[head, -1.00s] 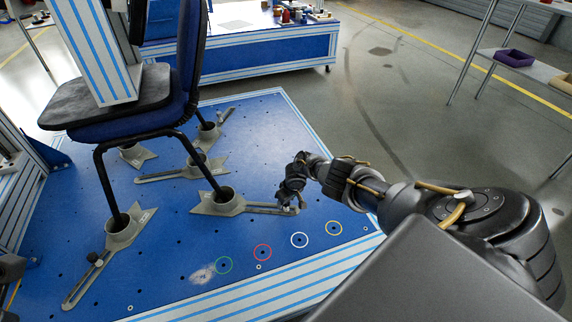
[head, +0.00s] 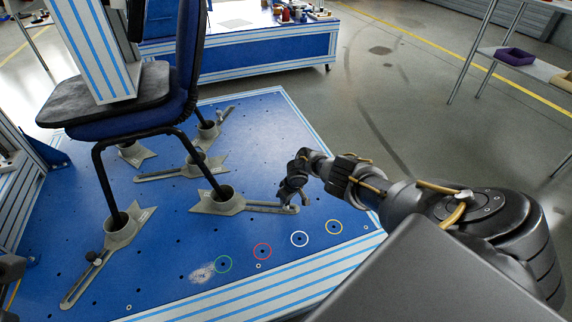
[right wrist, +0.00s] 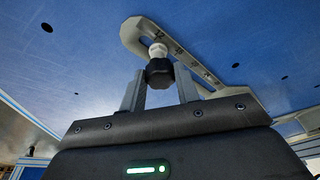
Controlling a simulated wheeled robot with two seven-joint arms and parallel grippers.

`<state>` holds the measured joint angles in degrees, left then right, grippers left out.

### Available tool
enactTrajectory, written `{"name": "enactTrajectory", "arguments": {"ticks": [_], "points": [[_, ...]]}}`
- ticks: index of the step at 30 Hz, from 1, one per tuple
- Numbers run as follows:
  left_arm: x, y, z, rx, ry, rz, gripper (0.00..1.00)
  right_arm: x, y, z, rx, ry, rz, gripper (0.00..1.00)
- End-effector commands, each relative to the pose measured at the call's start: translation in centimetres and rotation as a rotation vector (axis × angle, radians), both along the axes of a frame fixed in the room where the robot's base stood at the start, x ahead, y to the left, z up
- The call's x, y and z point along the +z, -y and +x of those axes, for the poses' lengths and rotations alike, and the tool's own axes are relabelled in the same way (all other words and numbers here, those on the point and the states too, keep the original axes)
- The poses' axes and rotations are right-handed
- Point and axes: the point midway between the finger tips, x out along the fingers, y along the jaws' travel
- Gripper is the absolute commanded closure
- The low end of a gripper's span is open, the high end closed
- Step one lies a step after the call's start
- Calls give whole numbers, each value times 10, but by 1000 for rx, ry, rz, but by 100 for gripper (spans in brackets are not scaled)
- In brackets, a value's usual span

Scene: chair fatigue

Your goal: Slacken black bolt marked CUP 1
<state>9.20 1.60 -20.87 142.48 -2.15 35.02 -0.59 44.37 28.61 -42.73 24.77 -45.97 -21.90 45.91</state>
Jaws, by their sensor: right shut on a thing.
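My right gripper (head: 292,202) is low over the blue platform, at the slotted end of a grey cup foot (head: 222,200). In the right wrist view its two fingers (right wrist: 160,92) are shut on a black bolt (right wrist: 159,71), one on each side. A pale shank (right wrist: 157,50) joins the bolt head to the slotted plate (right wrist: 196,64). The cup holds a chair leg. Its label is too small to read, so I cannot confirm CUP 1. Another black bolt (head: 91,256) stands on the front-left slotted foot (head: 84,276).
The blue chair (head: 130,120) stands with its legs in several grey cups on the platform (head: 170,245). Green, red, white and yellow rings (head: 334,227) mark the platform's front right. A striped post (head: 100,60) rises over the seat. Open floor lies to the right.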

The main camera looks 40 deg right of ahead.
Motion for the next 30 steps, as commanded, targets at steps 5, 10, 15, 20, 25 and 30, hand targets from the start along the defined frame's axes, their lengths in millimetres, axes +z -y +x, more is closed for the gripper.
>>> {"name": "enactTrajectory", "arguments": {"ticks": [5, 10, 15, 20, 25, 30], "points": [[-16, 0, 0, 0, 0, 0, 64, -3, -3, 1, 141, 1, 6, 100], [-20, 0, 0, 0, 0, 0, 64, -2, -3, 0, 206, -1, 6, 100], [-19, 0, 0, 0, 0, 0, 64, -1, -3, 0, 215, -2, 7, 100], [-19, 0, 0, 0, 0, 0, 64, -1, -4, 0, 217, -1, 8, 100], [-30, 0, 0, 0, 0, 0, 64, -4, -4, 1, 281, -1, 9, 100], [-42, 0, 0, 0, 0, 0, 64, -4, -3, 2, 384, -1, 10, 100]]}}
